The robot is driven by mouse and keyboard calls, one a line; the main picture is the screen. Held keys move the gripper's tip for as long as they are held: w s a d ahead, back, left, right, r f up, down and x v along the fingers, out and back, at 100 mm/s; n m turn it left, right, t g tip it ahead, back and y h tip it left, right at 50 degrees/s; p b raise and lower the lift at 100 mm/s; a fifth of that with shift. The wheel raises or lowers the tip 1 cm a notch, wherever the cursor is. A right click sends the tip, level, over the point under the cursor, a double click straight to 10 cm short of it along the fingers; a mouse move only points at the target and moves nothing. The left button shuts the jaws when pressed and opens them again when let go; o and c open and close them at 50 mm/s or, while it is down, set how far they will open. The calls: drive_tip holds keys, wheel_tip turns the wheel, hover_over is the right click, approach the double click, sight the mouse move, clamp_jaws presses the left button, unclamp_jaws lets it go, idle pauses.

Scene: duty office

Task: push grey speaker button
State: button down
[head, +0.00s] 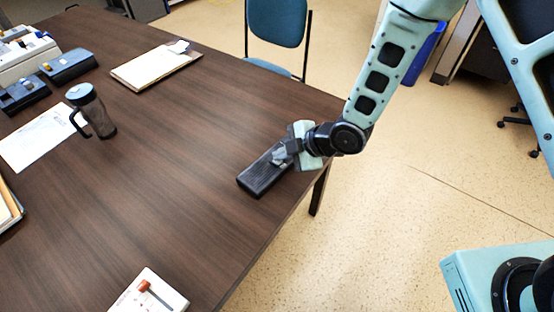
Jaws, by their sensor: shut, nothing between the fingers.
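A dark grey speaker (262,178), a long flat box with a ribbed top, lies on the brown table near its right edge. My gripper (283,154) is shut and empty at the far right end of the speaker, at or just over its top. I cannot tell whether the fingertips touch it. The gripper and wrist hide that end of the speaker, and I see no button on the part that shows.
The brown table (170,190) has free room left of the speaker. A white box with a red lever (150,296) is at the front. A blue chair (277,22) stands behind.

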sight(282, 163)
drive_tip(key=shift+r+p, duration=0.45)
drive_tip(key=shift+r, duration=0.25)
wheel_tip(282, 163, up, 6)
drive_tip(key=p, duration=0.3)
drive_tip(key=shift+p, duration=0.35)
idle(0.5)
